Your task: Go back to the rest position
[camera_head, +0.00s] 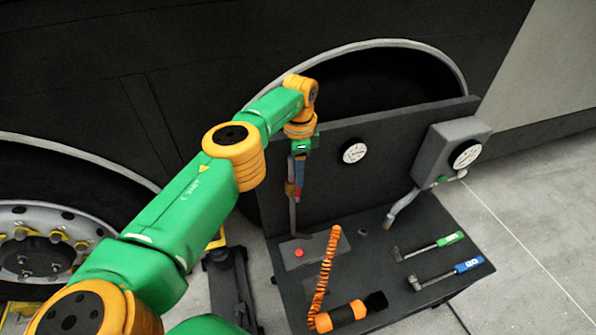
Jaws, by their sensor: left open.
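My left arm, green and orange, reaches in from the lower left. Its gripper (296,188) points down over the left part of the dark workbench (370,258), in front of the bench's upright back panel (385,150). The gripper is open, but it is small and seen edge-on. A thin grey upright piece shows just below it; I cannot tell if it is a finger or part of the grey box (322,247) with a red button underneath. My right gripper is out of view.
The bench holds a coiled orange hose (323,270), an orange-black cylinder (342,316), green-handled (449,239) and blue-handled (467,265) tools, and a grey gauge box (440,150). A dial (354,151) is on the panel. A coach with a wheel (40,245) stands behind. Floor at right is clear.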

